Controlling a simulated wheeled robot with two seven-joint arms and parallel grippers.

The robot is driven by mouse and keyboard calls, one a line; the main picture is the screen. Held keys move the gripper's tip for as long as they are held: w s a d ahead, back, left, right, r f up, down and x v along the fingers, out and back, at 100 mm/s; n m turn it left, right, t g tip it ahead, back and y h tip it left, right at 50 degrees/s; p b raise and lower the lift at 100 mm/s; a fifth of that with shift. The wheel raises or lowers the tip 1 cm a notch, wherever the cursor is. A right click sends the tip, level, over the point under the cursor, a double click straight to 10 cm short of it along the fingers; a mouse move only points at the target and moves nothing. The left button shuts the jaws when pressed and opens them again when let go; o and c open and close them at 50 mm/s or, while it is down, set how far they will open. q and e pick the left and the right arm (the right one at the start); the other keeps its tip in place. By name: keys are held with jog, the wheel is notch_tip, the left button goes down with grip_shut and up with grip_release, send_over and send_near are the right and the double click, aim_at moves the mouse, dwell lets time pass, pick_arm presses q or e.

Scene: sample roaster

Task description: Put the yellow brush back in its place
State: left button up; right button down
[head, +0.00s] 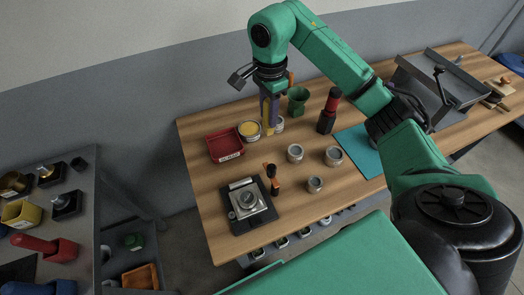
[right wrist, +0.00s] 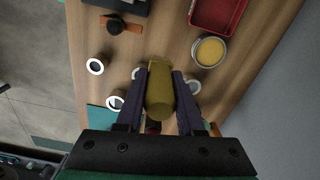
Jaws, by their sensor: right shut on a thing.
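My right gripper (head: 268,106) is shut on the yellow brush (right wrist: 159,92), which sits between its two fingers in the right wrist view. In the head view the gripper points down over the far side of the wooden table, and only a little of the yellow brush (head: 268,127) shows between the fingers. Its lower end is partly hidden near a tin, and I cannot tell whether it touches the table. A yellow open box (head: 20,214) stands on the grey bench at the far left. My left gripper is not in view.
Beside the gripper are a tin with yellow contents (head: 249,130), a red tray (head: 225,145), a green cup (head: 298,100) and a red-and-black grinder-like thing (head: 329,110). Several tins and a scale (head: 248,203) stand nearer. A red holder (head: 66,251) is on the left bench.

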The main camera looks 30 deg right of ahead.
notch_tip(320, 180, down, 4)
jog(key=shift+s+d+r, duration=0.1)
jog(key=shift+r, duration=0.05)
jog(key=f+p, duration=0.1)
jog(key=f, duration=0.2)
jog(key=f+p, duration=0.1)
jog(key=f, duration=0.2)
jog(key=f+p, duration=0.1)
jog(key=f, duration=0.3)
jog(key=shift+a, duration=0.25)
jog(key=shift+w+f, duration=0.15)
jog(key=shift+w, duration=0.05)
jog(key=shift+f+b, duration=0.2)
jog(key=shift+b, duration=0.15)
jog(key=c, duration=0.5)
grip_release()
jog(key=shift+r, duration=0.1)
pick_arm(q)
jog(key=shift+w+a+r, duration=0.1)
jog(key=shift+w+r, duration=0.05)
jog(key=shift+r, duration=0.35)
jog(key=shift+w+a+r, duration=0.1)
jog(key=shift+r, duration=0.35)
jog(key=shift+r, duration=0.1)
pick_arm(e)
jog(key=shift+r, duration=0.1)
